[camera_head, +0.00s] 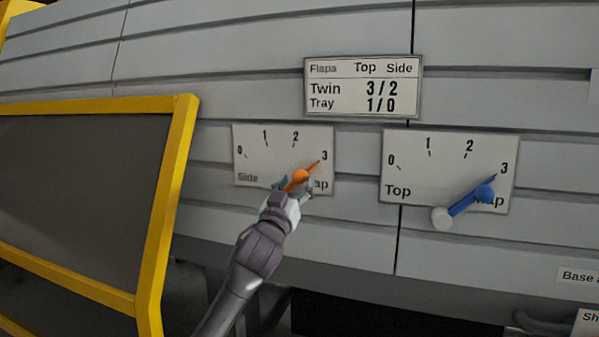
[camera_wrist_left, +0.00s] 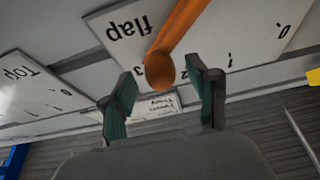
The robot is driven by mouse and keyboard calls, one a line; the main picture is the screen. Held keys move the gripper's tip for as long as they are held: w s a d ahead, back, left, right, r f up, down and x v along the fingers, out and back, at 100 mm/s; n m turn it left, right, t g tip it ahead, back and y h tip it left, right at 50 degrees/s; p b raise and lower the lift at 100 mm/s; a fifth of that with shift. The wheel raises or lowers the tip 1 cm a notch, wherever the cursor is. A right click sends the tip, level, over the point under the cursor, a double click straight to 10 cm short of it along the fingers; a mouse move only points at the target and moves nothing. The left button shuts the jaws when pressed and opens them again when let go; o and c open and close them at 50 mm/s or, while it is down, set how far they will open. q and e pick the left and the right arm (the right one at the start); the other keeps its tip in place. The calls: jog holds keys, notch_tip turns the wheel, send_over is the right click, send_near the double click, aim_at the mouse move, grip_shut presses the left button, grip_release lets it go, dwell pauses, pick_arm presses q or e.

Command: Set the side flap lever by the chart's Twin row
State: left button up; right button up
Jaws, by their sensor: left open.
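The chart (camera_head: 363,87) on the wall reads Twin 3/2 and Tray 1/0 under Top and Side. The side flap dial plate (camera_head: 264,140) has marks 0 to 3. Its orange lever (camera_head: 301,175) points at the 3. My left gripper (camera_head: 298,186) is at this lever. In the left wrist view the lever (camera_wrist_left: 162,68) shows between my open fingers (camera_wrist_left: 163,95), with its rounded end towards me; I cannot tell if they touch it. The top flap plate (camera_head: 408,146) has a blue lever (camera_head: 484,194) pointing at 3. My right gripper is not in view.
A yellow-framed dark panel (camera_head: 172,190) stands at the left, near my left arm. Grey slatted wall surrounds the plates. Partly cut-off labels (camera_head: 577,277) sit at the lower right.

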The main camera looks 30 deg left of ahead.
pick_arm(q)
jog(key=shift+x, duration=1.3)
grip_shut()
